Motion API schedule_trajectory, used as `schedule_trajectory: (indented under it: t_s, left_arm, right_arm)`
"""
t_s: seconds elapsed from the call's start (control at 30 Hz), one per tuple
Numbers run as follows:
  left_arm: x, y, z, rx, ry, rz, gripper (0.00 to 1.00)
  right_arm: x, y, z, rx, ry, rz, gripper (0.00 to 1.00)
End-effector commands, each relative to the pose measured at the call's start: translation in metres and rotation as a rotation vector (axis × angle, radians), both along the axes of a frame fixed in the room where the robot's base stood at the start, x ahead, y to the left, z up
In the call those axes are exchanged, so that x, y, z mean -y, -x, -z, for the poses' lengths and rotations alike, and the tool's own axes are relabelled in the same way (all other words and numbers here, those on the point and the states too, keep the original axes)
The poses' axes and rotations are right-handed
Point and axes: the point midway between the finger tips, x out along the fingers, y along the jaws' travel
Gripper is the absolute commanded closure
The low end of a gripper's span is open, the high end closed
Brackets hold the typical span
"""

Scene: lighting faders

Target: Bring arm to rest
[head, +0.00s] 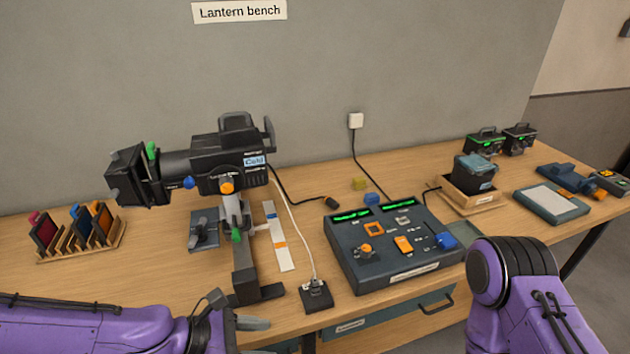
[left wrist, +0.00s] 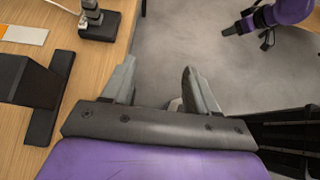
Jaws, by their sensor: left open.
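My left gripper (head: 262,328) is at the bench's front edge in the head view, left of the drawer, with its arm coming in from the lower left. In the left wrist view its two grey fingers (left wrist: 158,78) stand apart with nothing between them, over the grey floor just off the bench edge. My right arm (head: 515,285) shows as a bent purple link at the lower right of the head view; its gripper is outside that view.
The lantern's stand (head: 245,275) and a small black socket block (head: 316,296) are close to my left gripper. The fader console (head: 390,240) stands mid-bench, above a drawer (head: 385,318). A gel rack (head: 80,240) is at left; a wooden tray (head: 472,200) is at right.

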Motion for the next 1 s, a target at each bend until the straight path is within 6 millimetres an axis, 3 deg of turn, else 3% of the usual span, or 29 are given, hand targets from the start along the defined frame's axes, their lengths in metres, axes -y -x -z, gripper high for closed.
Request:
schedule_trajectory:
  t_s: [0.37, 0.57, 0.77, 0.9, 1.0]
  left_arm:
    - [-0.016, 0.018, 0.065, 0.006, -0.198, 0.043, 0.42]
    - [-0.039, 0.041, 0.125, 0.021, -0.405, 0.115, 0.42]
    - [-0.086, 0.084, 0.206, 0.068, -0.73, 0.309, 0.42]
    - [-0.145, 0.135, 0.275, 0.169, -1.077, 0.65, 0.42]
    - [-0.178, 0.156, 0.297, 0.28, -1.267, 0.917, 0.42]
  right_arm:
    - [0.0, 0.0, 0.011, 0.0, 0.0, 0.0, 0.57]
    - [0.0, 0.0, 0.022, 0.0, 0.0, 0.0, 0.57]
    - [0.0, 0.0, 0.04, 0.0, 0.0, 0.0, 0.57]
    - [0.0, 0.0, 0.065, 0.0, 0.0, 0.0, 0.57]
    - [0.0, 0.001, 0.076, 0.0, 0.0, 0.0, 0.57]
